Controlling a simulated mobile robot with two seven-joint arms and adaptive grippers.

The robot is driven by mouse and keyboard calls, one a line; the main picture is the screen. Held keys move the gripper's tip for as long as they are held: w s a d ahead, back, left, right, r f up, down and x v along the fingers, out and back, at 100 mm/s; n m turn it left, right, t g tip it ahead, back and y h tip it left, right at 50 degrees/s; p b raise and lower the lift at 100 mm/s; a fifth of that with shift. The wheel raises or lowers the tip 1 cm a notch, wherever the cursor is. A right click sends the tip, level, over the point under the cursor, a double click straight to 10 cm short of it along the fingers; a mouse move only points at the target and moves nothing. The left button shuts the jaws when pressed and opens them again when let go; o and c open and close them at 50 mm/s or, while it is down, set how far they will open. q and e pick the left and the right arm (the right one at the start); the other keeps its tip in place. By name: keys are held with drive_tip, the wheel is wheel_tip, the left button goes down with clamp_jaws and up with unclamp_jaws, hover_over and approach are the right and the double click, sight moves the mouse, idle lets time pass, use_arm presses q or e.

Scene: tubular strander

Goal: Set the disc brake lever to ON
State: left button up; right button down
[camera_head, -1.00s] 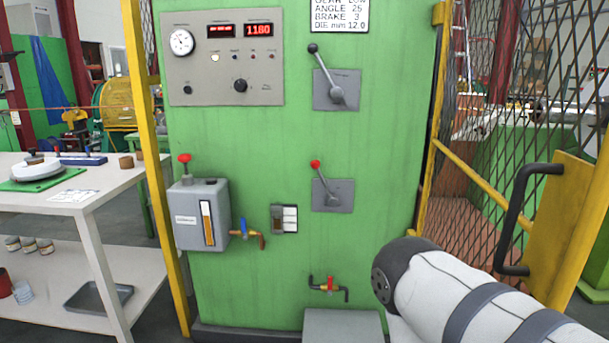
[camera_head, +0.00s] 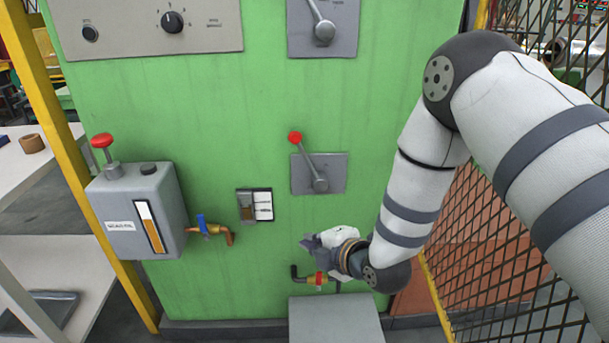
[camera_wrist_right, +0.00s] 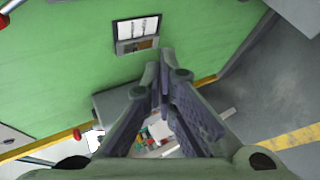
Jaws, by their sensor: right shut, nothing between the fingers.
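The red-knobbed lever (camera_head: 308,162) sits on a grey plate on the green panel, tilted up and to the left; its plate label is too small to read. A second lever (camera_head: 320,22) on a higher grey plate is cut off by the top edge in the head view. My right gripper (camera_head: 308,241) is below the red-knobbed lever, apart from it, pointing left, with nothing in it. In the right wrist view its fingers (camera_wrist_right: 161,75) are together. A red knob (camera_wrist_right: 4,20) shows at that view's upper left edge. My left gripper is not in view.
A grey reservoir (camera_head: 138,212) with a red-topped knob and blue-handled tap (camera_head: 206,226) stands left. A red-handled pipe valve (camera_head: 317,279) is close to my right gripper. Mesh fencing (camera_head: 480,220) is on the right.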

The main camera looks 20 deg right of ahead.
sight(307, 160)
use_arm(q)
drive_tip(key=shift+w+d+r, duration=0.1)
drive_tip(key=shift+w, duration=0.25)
use_arm(e)
drive_tip(key=w+r+n+t, duration=0.3)
drive_tip(key=w+r+n, duration=0.2)
drive_tip(key=r, duration=0.5)
drive_tip(key=shift+w+r+y, duration=0.2)
drive_tip(key=shift+w+y, duration=0.1)
drive_tip(key=shift+w, duration=0.6)
drive_tip(key=f+b+x, duration=0.1)
drive_tip(key=b+x, duration=0.1)
drive_tip(key=x, duration=0.7)
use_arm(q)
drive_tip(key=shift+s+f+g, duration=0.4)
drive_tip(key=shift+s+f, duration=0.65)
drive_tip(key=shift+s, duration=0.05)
use_arm(e)
drive_tip(key=d+r, duration=0.2)
drive_tip(key=d, duration=0.1)
drive_tip(key=shift+w+d+r, duration=0.25)
drive_tip(key=shift+w+r, duration=0.05)
drive_tip(key=shift+w, duration=0.05)
